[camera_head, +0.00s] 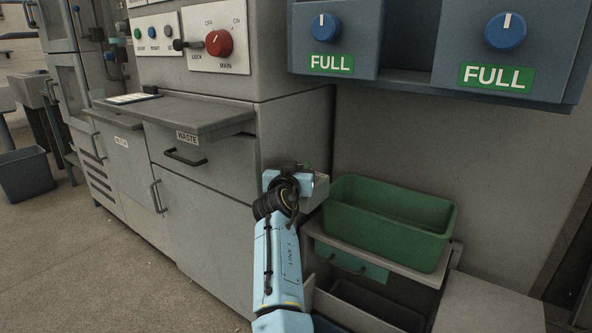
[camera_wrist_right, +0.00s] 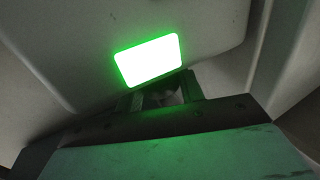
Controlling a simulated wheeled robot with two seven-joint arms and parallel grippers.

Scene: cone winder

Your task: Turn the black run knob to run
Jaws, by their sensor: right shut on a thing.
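My right gripper (camera_head: 297,179) is at the side of the grey machine cabinet, left of the green bin. In the right wrist view its fingers (camera_wrist_right: 166,98) are close together on a small dark thing just below a bright green lit rectangle (camera_wrist_right: 148,60). This fits the black run knob, but the fingers hide most of it, and I cannot read its marks or its angle. A red main knob (camera_head: 219,42) and a small black lever knob (camera_head: 185,44) are on the upper panel, away from my gripper. My left gripper is not in view.
A green bin (camera_head: 385,239) sits on a shelf close to the right of my gripper. A grey ledge (camera_head: 185,113) juts out above the waste drawer (camera_head: 187,157). Blue knobs (camera_head: 325,28) with FULL labels are at the upper right.

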